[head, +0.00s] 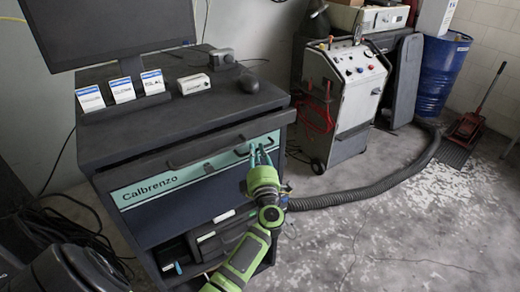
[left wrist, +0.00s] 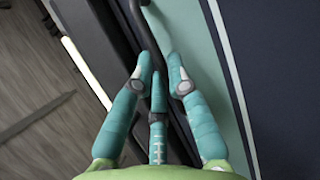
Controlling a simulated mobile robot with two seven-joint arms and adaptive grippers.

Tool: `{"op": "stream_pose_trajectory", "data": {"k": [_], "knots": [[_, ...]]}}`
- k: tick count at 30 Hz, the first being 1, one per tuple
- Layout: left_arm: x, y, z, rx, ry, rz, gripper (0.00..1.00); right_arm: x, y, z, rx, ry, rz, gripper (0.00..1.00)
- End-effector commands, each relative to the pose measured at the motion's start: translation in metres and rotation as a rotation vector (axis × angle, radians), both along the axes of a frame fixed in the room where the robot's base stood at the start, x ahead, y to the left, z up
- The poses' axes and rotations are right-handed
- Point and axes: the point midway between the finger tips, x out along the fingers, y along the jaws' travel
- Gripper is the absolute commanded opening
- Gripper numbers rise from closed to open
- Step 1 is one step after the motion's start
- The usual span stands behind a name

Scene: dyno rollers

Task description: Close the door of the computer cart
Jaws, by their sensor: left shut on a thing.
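The computer cart (head: 100,146) is dark and stands at the left in the head view, with a monitor on top. Its front panel (head: 150,222) is navy with a teal strip lettered "Calbrenzo" and a dark bar handle (head: 190,161) along the top. My left gripper (head: 260,155) is at the right end of this handle. In the left wrist view, my left gripper (left wrist: 160,75) has its teal fingers closed around the dark handle bar (left wrist: 148,38), beside the teal strip. How far the panel stands from the cart body is hard to tell. My right gripper is not visible.
Small boxes and cards (head: 123,90) sit on the cart top. A lower shelf (head: 205,252) is open and holds equipment. A white machine (head: 345,95), a thick black hose (head: 385,184) and a blue barrel (head: 440,75) stand right. The floor at front right is clear.

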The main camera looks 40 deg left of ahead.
Motion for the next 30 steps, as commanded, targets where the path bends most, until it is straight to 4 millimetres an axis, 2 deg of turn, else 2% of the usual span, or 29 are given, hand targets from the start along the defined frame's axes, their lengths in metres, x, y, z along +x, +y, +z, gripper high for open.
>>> {"op": "stream_pose_trajectory", "data": {"k": [7,8,9,22,30], "knots": [[0.0,0.004,0.003,0.005,-0.005,0.006,0.0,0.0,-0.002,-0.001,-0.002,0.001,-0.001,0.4],[0.0,0.004,0.003,0.006,-0.006,0.006,0.28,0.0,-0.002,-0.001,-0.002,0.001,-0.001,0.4],[0.0,0.004,0.003,0.006,-0.006,0.006,0.41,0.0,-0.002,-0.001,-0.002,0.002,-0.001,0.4],[-0.005,-0.003,-0.001,0.001,-0.003,0.002,0.41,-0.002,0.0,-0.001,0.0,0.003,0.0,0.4],[-0.041,-0.038,-0.01,-0.001,-0.003,0.003,0.41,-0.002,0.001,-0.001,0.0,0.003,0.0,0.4]]}}
